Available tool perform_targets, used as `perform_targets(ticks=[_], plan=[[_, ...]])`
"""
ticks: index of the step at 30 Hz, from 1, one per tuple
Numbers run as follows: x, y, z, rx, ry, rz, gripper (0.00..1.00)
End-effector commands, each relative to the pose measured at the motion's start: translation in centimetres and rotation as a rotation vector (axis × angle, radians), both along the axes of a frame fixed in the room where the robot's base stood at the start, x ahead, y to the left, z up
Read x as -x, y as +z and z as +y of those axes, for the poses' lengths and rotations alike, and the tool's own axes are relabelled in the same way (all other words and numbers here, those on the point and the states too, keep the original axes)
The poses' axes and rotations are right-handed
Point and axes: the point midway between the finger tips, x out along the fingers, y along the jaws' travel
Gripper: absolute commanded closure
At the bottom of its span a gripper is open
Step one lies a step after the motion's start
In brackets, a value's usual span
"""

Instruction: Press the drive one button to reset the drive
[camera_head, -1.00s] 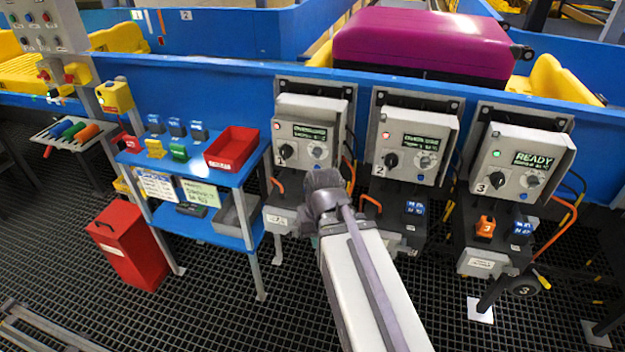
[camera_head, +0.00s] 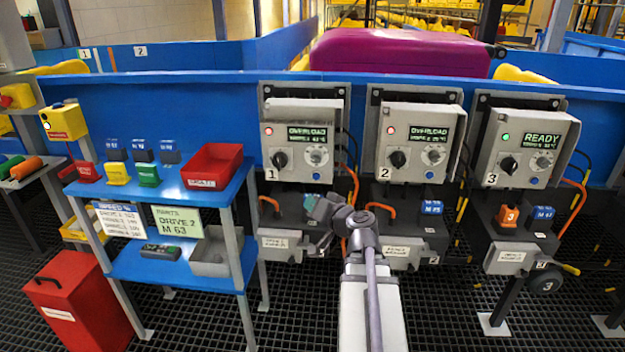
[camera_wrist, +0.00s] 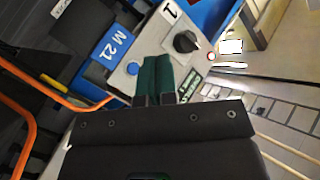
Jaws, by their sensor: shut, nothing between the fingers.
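The drive one box (camera_head: 294,112) is a light grey panel marked 1, with a lit red lamp, an OVERLOAD display (camera_head: 307,134), a black knob (camera_head: 280,160) and a round dial. A small blue button (camera_head: 316,176) sits low on it. In the wrist view the blue button (camera_wrist: 132,68) shows left of my green fingers, and the black knob (camera_wrist: 186,42) shows to their right. My gripper (camera_head: 318,207) is below the box in the head view, fingers together and empty. In the wrist view the fingers (camera_wrist: 158,76) overlap part of the panel, hiding its dial; contact cannot be told.
Drive two (camera_head: 414,112) also reads OVERLOAD; drive three (camera_head: 524,120) reads READY with a green lamp. A blue M 21 block (camera_wrist: 115,44) and an orange cable (camera_wrist: 30,108) lie near my gripper in the wrist view. A blue shelf (camera_head: 215,193) stands to the left.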

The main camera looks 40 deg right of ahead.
Motion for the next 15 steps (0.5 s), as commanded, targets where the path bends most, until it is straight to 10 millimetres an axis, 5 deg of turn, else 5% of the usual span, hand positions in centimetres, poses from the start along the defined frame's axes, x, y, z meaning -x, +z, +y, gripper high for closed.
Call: perform_targets(ticks=[15], plan=[[-2.9, -0.1, -2.9, -0.001, 0.002, 0.002, 1.0]])
